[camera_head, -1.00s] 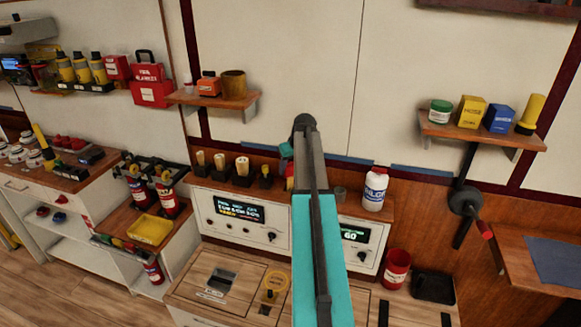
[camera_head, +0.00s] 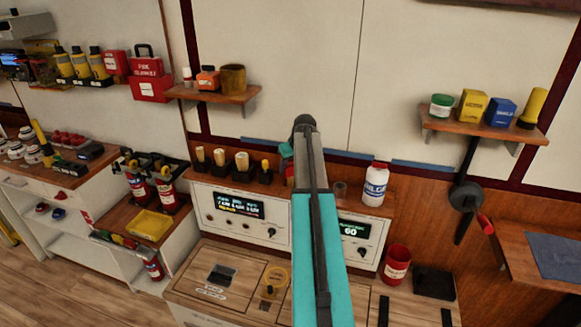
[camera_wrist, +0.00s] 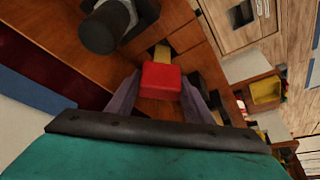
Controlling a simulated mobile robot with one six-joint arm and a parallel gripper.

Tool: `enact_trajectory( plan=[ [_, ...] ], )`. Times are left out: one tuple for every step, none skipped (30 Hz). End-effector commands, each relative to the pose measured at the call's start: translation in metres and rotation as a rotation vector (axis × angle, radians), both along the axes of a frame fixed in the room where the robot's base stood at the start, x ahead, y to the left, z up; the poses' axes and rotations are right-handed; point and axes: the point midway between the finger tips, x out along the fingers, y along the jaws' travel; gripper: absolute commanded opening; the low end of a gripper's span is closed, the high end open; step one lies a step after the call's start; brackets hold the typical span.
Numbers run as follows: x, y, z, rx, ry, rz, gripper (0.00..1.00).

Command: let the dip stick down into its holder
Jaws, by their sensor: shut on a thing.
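My gripper (camera_wrist: 160,98) is shut on a red block-shaped piece, which I take as the grip of the dip stick (camera_wrist: 161,81). Its fingers sit on either side of it in the wrist view. A small yellow piece (camera_wrist: 162,52) shows just beyond the red grip; I cannot tell whether it is part of the stick. In the head view my arm covers most of the gripper, and only a sliver of red (camera_head: 289,172) shows beside it. Black holders with pale sticks (camera_head: 219,162) stand in a row left of the arm. The lower end of the held stick and its holder are hidden.
The wooden ledge carries a white bottle (camera_head: 375,184) and a small grey cup (camera_head: 340,189) right of my arm. Panels with displays (camera_head: 238,207) stand below the ledge. A red can (camera_head: 396,264) and a black tray (camera_head: 433,283) stand on the bench below.

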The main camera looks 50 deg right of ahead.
Motion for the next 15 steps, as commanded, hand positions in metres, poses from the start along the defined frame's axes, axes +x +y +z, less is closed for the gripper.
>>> enact_trajectory(
  plan=[
    [0.0,0.0,-0.002,0.0,-0.001,0.0,0.08],
    [0.0,0.0,-0.002,0.0,-0.001,0.0,0.08],
    [0.0,0.0,-0.003,0.0,-0.001,0.0,0.08],
    [0.0,0.0,-0.004,0.0,-0.001,0.0,0.08],
    [0.0,0.0,-0.005,0.0,-0.001,0.0,0.08],
    [0.0,0.0,-0.005,0.0,-0.001,0.0,0.08],
    [0.0,0.0,-0.006,0.0,0.0,0.0,0.08],
    [0.0,0.0,-0.007,0.0,0.0,0.0,0.08],
    [0.0,0.0,-0.008,0.0,0.0,0.0,0.08],
    [0.0,0.0,-0.008,0.0,0.0,0.0,0.08],
    [0.0,0.0,-0.009,0.0,0.0,0.0,0.08],
    [0.0,0.0,-0.01,0.0,0.0,0.0,0.08],
    [0.0,0.0,-0.011,0.0,0.0,0.0,0.08],
    [0.0,0.0,-0.011,0.0,0.0,0.0,0.08],
    [0.0,0.0,-0.012,0.0,0.0,0.0,0.08]
  ],
)
